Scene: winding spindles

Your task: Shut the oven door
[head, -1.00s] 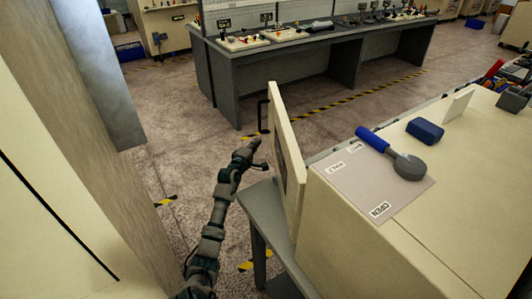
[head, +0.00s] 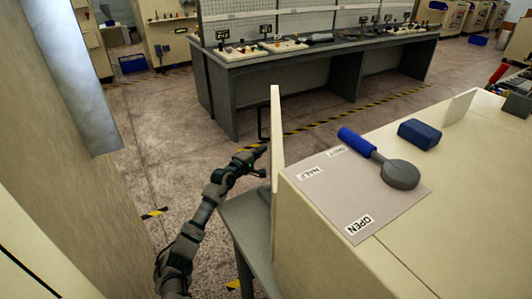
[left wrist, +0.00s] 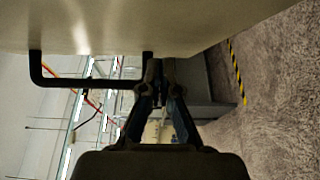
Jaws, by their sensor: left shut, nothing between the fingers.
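The cream oven door (head: 277,135) stands nearly edge-on at the left end of the cream oven body (head: 430,245). I cannot tell how wide its opening is. Its black handle (head: 262,122) is on the door's left face. My left gripper (head: 260,162) is shut and empty, beside that face, just below the handle. In the left wrist view, the door's pale face (left wrist: 110,25) fills the top, with the dark handle (left wrist: 38,70) at left. The gripper's fingertips (left wrist: 160,68) are close to the handle's right end; contact is unclear. My right gripper is out of view.
A label sheet (head: 350,200), a blue-handled round tool (head: 385,165) and a blue block (head: 420,133) lie on the oven top. A grey stand (head: 245,225) is below the door. A grey workbench (head: 300,85) stands behind, with floor between. A large pale panel (head: 60,170) is at left.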

